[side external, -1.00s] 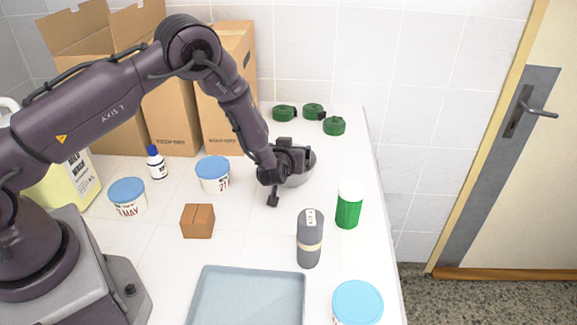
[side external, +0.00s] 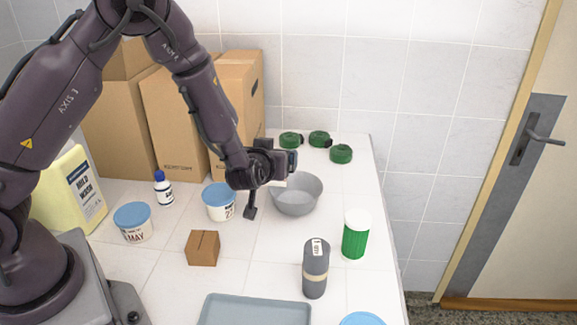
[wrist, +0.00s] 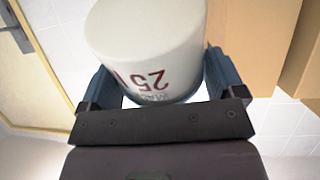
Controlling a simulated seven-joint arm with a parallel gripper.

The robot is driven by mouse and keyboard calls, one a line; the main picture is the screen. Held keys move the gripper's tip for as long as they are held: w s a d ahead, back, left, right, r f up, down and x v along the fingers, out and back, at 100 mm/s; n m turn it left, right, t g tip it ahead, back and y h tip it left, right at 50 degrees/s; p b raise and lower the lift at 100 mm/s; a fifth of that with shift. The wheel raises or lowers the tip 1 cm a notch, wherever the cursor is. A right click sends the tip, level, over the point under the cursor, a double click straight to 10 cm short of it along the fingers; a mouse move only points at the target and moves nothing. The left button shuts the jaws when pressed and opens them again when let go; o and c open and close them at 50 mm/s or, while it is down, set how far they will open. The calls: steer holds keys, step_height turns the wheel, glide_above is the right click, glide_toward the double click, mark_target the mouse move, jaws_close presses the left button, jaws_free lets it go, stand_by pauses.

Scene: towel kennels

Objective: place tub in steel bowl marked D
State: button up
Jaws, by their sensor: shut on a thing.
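My gripper (wrist: 160,82) is shut on a white tub (wrist: 150,38) with dark red print reading "25", which sits between the two blue-grey fingers in the wrist view. In the side view my gripper (side external: 284,162) is in the air just above and left of a grey bowl (side external: 297,200) on the counter. The held tub is mostly hidden there behind the gripper. The bowl looks empty in the part I see. No letter D can be read on it.
Two blue-lidded tubs (side external: 133,222) (side external: 219,202), a small bottle (side external: 163,188) and a brown box (side external: 203,248) stand left. A green canister (side external: 356,236) and grey bottle (side external: 315,268) stand right. Cartons (side external: 180,120) are behind. A tray (side external: 255,311) lies in front.

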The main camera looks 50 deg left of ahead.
steer(key=s+r, duration=0.3)
steer(key=s, duration=0.3)
steer(key=w+d+r+m+t+h, duration=0.3)
steer(key=d+m+h, duration=0.4)
steer(key=m+h, duration=0.15)
steer(key=s+a+f+n+g+y, duration=0.2)
steer(key=s+a+f+n+y, duration=0.1)
steer(key=a+n+y, duration=0.3)
steer(key=n+y, duration=0.2)
steer(key=shift+s+g+y, duration=0.15)
steer(key=shift+g+y, duration=0.2)
steer(key=shift+g, duration=0.05)
steer(key=shift+a+n, duration=0.1)
steer(key=shift+n, duration=0.15)
